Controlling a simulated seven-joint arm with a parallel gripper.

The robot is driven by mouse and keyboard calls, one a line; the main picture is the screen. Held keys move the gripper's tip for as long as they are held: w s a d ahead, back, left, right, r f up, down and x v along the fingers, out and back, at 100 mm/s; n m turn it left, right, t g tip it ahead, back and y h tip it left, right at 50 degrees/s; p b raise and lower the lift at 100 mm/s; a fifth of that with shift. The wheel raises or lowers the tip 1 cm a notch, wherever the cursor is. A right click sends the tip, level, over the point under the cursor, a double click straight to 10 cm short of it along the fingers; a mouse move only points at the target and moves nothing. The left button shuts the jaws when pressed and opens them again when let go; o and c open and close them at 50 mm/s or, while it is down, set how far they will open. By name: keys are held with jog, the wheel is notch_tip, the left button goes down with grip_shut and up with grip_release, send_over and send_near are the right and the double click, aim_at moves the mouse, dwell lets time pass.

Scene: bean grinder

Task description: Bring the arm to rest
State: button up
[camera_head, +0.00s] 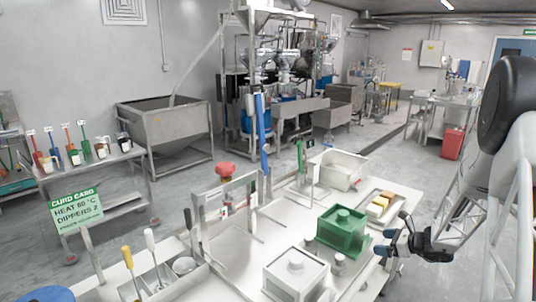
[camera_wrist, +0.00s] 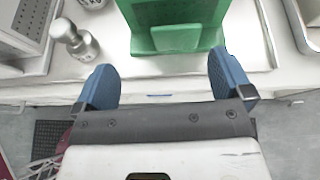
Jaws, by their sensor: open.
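My gripper (camera_head: 392,242) is at the right edge of the steel table, with its blue fingertips pointing left. In the wrist view my gripper (camera_wrist: 164,82) shows two blue fingers spread apart with nothing between them. A green box with a lid (camera_head: 341,230) stands on the table just left of my gripper. In the wrist view the green box (camera_wrist: 172,28) lies ahead of the fingers, apart from them. My arm comes in from the right side of the head view.
The steel table (camera_head: 240,257) holds a white lidded box (camera_head: 295,272), small metal shakers (camera_head: 338,262), a tray with yellow and brown blocks (camera_head: 380,206) and a white bin (camera_head: 340,168). Open floor lies beyond the table's right edge.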

jog(key=s+a+r+n+g+h, duration=0.2)
jog(key=s+a+r+n+g, duration=0.5)
jog(key=s+a+r+n, duration=0.9)
jog(key=s+a+r+n+h, duration=0.2)
jog(key=s+a+n, duration=0.1)
jog(key=s, duration=0.6)
jog(key=s+a+r+n+h, duration=0.3)
jog(key=s, duration=0.6)
jog(key=s+a+r+n+h, duration=0.2)
jog(key=s+a+r+n, duration=0.1)
jog(key=s, duration=0.6)
jog(key=shift+a+n+t+h, duration=0.3)
jog(key=shift+a+n+h, duration=0.1)
jog(key=shift+a, duration=0.1)
